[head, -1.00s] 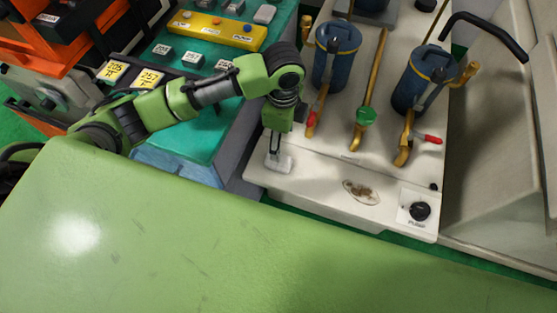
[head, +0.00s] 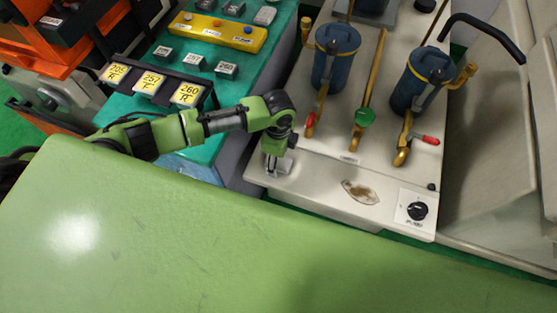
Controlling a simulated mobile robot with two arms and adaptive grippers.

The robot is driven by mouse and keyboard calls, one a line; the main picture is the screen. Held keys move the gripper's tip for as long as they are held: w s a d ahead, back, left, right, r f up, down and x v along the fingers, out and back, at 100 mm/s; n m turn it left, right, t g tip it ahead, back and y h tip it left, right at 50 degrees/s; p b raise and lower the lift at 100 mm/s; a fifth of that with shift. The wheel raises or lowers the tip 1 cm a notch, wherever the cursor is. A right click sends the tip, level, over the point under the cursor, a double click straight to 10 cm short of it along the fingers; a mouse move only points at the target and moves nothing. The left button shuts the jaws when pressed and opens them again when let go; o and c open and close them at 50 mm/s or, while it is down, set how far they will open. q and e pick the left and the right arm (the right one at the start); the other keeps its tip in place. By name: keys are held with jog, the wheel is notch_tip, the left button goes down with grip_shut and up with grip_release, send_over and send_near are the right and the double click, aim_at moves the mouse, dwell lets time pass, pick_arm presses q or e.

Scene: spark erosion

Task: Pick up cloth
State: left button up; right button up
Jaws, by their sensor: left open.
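A small pale piece (head: 285,165), which looks like the folded cloth, lies on the near left part of the cream machine top (head: 320,178). My left gripper (head: 271,170) points down over its left side. The gripper is open, and its fingertips are close to the pale piece or touching it; I cannot tell which. The hand hides part of the piece. My right gripper is not in view.
A brown-stained oval patch (head: 360,191) and a black knob (head: 417,211) are on the machine top to the right. Left is a teal bench (head: 215,95) with labelled blocks and yellow tags (head: 188,94).

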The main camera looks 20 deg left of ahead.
pick_arm(q)
jog(key=c, duration=1.1)
jog(key=shift+r, duration=0.7)
jog(key=s+d+r, duration=0.3)
jog(key=r, duration=0.1)
jog(key=s+d+r+b, duration=0.1)
jog(key=s+d+r, duration=0.2)
jog(key=s, duration=0.1)
jog(key=s+d+r+b, duration=0.1)
jog(key=s+d+r, duration=0.2)
jog(key=r, duration=0.1)
jog(key=shift+s+d+r, duration=0.15)
jog(key=shift+d+r, duration=0.15)
